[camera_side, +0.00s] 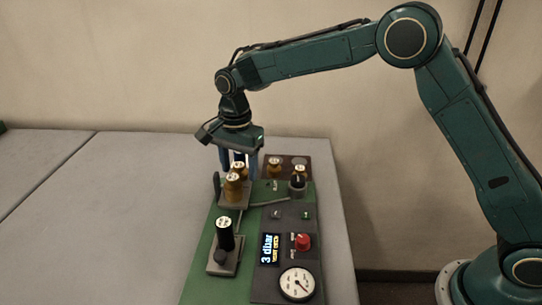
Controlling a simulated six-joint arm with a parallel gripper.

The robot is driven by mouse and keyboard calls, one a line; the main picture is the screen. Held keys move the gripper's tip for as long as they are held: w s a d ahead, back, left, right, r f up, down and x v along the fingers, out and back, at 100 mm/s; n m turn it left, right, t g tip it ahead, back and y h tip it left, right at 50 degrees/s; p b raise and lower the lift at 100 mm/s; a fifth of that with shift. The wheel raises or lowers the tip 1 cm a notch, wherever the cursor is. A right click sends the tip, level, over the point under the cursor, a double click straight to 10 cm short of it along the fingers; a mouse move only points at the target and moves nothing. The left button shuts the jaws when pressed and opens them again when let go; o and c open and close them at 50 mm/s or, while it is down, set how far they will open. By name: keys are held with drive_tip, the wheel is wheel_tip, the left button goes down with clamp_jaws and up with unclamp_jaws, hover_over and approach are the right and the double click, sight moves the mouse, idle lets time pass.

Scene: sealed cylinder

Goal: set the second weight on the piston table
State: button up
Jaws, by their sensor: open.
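Two brass weights with pale tops stand close together at the grey block on the green base; the nearer one (232,188) and the one just behind or above it (241,171) overlap in the picture. I cannot tell whether they are stacked, and any piston table beneath is hidden. My gripper (238,165) points down, open, with its blue fingers on either side of the rear weight's upper part. Contact cannot be told. Two more brass weights, one left (275,164) and one right (299,171), are at the dark brown rack (267,158) behind.
A black cylinder (225,235) stands on a grey plate at the front. To its right is a dark panel with a lit display (269,249), red knob (303,242) and round gauge (297,283). A dark cup (297,188) stands near the rack. The grey table's left side is clear.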

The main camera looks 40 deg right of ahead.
sight(242, 164)
drive_tip(key=shift+r, duration=0.15)
wheel_tip(242, 164, up, 12)
idle(0.7)
idle(0.5)
drive_tip(key=s+d+r+n+t, duration=0.2)
drive_tip(key=s+d+r+n, duration=0.3)
drive_tip(key=s, duration=0.4)
drive_tip(key=s+d+r+n+t, duration=0.1)
drive_tip(key=s+d+r+n, duration=0.15)
drive_tip(key=s+d, duration=0.45)
drive_tip(key=s+d+f+n+t, duration=0.1)
drive_tip(key=s+d+f+n, duration=0.1)
drive_tip(key=s, duration=0.7)
drive_tip(key=s+d+f+n+t, duration=0.1)
drive_tip(key=s+f+n, duration=0.3)
drive_tip(key=s, duration=0.5)
drive_tip(key=shift+s+d+t, duration=0.15)
drive_tip(key=shift+d+t, duration=0.15)
drive_tip(key=shift+d, duration=0.35)
